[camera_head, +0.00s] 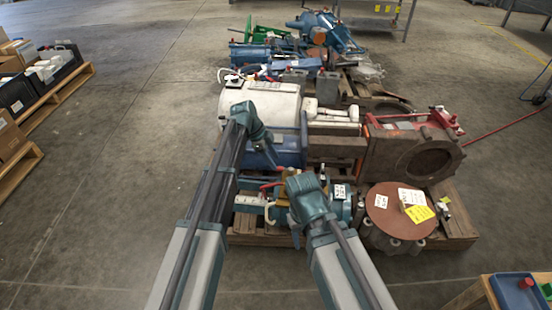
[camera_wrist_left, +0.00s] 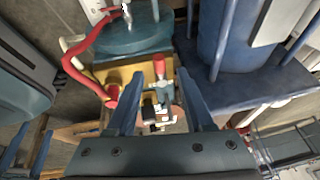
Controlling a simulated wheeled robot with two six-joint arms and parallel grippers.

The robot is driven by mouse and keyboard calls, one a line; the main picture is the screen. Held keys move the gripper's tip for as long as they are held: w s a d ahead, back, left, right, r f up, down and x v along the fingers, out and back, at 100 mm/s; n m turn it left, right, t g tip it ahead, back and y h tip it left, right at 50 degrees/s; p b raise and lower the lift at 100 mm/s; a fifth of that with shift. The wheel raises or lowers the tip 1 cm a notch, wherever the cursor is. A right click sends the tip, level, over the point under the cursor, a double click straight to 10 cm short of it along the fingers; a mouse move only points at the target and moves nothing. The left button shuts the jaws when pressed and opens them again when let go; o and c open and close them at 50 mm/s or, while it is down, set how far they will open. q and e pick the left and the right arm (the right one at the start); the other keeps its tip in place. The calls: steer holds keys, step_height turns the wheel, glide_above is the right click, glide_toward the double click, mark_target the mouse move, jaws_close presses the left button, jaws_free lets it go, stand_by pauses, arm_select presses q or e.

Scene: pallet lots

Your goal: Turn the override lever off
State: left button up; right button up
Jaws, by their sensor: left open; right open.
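A curved red lever handle (camera_wrist_left: 84,66) shows in the left wrist view, beside a yellow-brown valve block (camera_wrist_left: 120,75) on blue-green equipment. A shorter, upright red handle (camera_wrist_left: 160,63) stands between the finger lines of my left gripper (camera_wrist_left: 159,82), which is open, with no clear contact. Which handle is the override lever cannot be told. In the head view a red handle (camera_head: 270,186) shows between the arms. My left gripper (camera_head: 272,160) points down over the pallet load; its fingertips are hard to make out. My right gripper (camera_head: 298,228) is lower and largely hidden by its own wrist.
A brown disc with labels (camera_head: 397,205) and a rusty red-framed housing (camera_head: 415,155) sit to the right on the pallet (camera_head: 458,226). A white cylinder (camera_head: 270,104) lies behind. Boxes on pallets stand far left. Open concrete floor (camera_head: 120,130) lies left of the load.

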arm_select(q)
steer(key=p+v, duration=0.8)
steer(key=v, duration=0.2)
steer(key=shift+r, duration=0.15)
steer(key=s+d+f+n+g+y, duration=0.1)
steer(key=s+n+y, duration=0.2)
steer(key=s+n, duration=0.85)
steer(key=s+d+n+y, duration=0.2)
steer(key=s+n+y, duration=0.15)
steer(key=s, duration=1.55)
step_height(320, 180, up, 38)
steer(key=p, duration=3.8)
steer(key=shift+w+a+f+n+h+p, duration=0.2)
steer(key=shift+w+f+n+h+p, duration=0.05)
steer(key=shift+n+h+p, duration=0.1)
